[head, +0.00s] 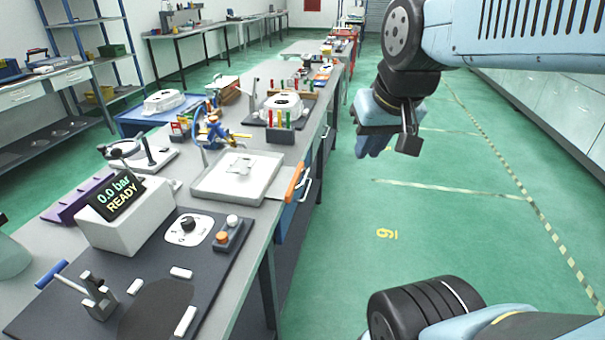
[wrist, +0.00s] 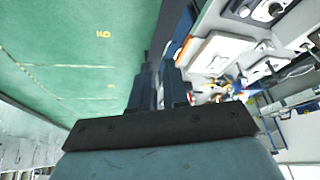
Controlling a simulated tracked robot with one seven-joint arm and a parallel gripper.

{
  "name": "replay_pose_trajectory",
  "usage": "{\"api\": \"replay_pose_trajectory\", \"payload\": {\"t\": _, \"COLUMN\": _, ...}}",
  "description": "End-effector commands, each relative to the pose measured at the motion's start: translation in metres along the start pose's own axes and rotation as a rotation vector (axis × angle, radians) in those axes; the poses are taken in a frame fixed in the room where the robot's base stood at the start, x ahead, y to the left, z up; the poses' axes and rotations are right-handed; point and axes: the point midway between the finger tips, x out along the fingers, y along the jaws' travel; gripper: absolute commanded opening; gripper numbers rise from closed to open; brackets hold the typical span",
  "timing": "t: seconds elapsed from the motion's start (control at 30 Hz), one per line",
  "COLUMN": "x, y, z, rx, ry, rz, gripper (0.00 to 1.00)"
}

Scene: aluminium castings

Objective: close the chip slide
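No part is clearly marked as the chip slide. An orange-handled piece (head: 295,183) sits at the bench's front edge, beside a pale square tray (head: 238,180). Below it is a blue drawer front (head: 290,216) with a metal handle. I cannot tell which of these is the slide, or how far out it is. My gripper (head: 372,150) hangs over the aisle, right of the bench and apart from it. In the wrist view my gripper (wrist: 158,70) shows two dark blue fingers with a narrow gap and nothing between them. The tray (wrist: 212,52) also shows there.
A display box (head: 125,225) reading "0.0 bar READY", a dark plate with a knob (head: 188,226) and a blue-handled clamp (head: 85,290) are on the near bench. Castings (head: 283,103) and tools are farther back. The green floor (head: 400,220) right of the bench is clear.

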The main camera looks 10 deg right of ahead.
Motion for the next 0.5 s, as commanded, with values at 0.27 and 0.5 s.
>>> {"api": "replay_pose_trajectory", "payload": {"t": 0.27, "x": 0.043, "y": -0.005, "z": -0.018, "rx": 0.239, "ry": -0.201, "rz": -0.073, "gripper": 0.0}}
{"api": "replay_pose_trajectory", "payload": {"t": 0.5, "x": 0.082, "y": -0.006, "z": -0.034, "rx": 0.47, "ry": -0.367, "rz": -0.152, "gripper": 0.0}}
